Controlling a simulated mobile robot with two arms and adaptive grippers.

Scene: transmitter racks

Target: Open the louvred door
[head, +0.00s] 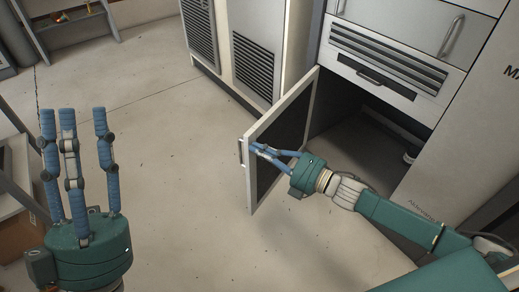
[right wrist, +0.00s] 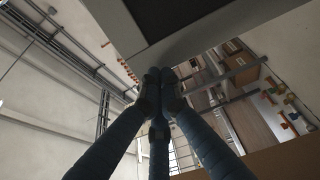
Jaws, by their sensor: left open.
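The louvred door (head: 284,137) stands swung wide open at the lower cabinet, with its dark inner face and pale frame showing in the head view. Its louvres are hidden from this side. A small handle (head: 241,152) shows at its free edge. My right gripper (head: 256,148) is at the inner face near that edge. In the right wrist view, its blue fingers (right wrist: 160,76) come together at the tips, close to a pale edge of the door (right wrist: 185,40); I see nothing between them. Whether they touch the door is unclear. My left gripper (head: 75,110) is open and empty, fingers pointing up.
The cabinet opening (head: 365,135) is dark, below a vented drawer panel (head: 385,65) and a grey handled front (head: 420,22). Other louvred cabinets (head: 255,65) stand at the back. The floor (head: 175,150) left of the door is clear. A shelf (head: 70,25) stands at the far left.

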